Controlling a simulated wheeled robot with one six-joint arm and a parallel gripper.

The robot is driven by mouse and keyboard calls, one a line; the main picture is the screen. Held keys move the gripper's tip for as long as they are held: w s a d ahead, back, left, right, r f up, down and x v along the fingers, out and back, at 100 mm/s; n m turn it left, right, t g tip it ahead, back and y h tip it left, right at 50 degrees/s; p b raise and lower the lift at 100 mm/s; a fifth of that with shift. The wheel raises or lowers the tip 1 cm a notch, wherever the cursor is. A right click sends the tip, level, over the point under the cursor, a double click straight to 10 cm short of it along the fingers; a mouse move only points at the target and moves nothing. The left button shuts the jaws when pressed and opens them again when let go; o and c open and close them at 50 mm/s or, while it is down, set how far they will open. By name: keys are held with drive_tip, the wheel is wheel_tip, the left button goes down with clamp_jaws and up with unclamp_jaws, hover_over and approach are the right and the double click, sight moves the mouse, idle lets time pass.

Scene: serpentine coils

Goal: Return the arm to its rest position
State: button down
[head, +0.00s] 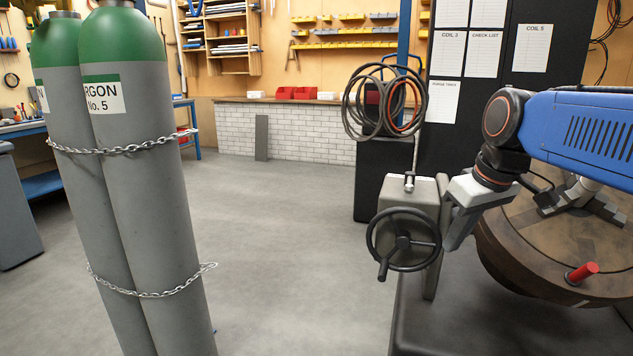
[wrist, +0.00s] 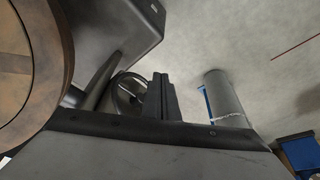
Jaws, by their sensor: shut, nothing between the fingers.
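My blue arm (head: 585,125) reaches in from the right in the head view, bent at a dark wrist with an orange ring. My gripper (head: 453,243) points down and left, just right of the black handwheel (head: 403,243) and partly in front of the grey block that bears the wheel. In the wrist view, the dark fingers of my gripper (wrist: 164,96) are together with nothing between them. The handwheel (wrist: 127,92) shows just left of them. I cannot tell whether the gripper touches the wheel or the block.
A large brown round drum (head: 540,262) with a red-handled peg (head: 582,272) stands under my arm. Two chained green-topped gas cylinders (head: 135,190) stand at left. Coiled hoses (head: 383,105) hang behind the wheel. The floor between the cylinders and the wheel is clear.

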drive_tip(key=s+d+f+m+t+h, duration=0.1)
drive_tip(key=s+f+m, duration=0.3)
drive_tip(key=s+f, duration=1.1)
drive_tip(key=shift+s+d+f, duration=0.25)
drive_tip(key=shift+d+f, duration=0.3)
drive_tip(key=shift+f, duration=0.3)
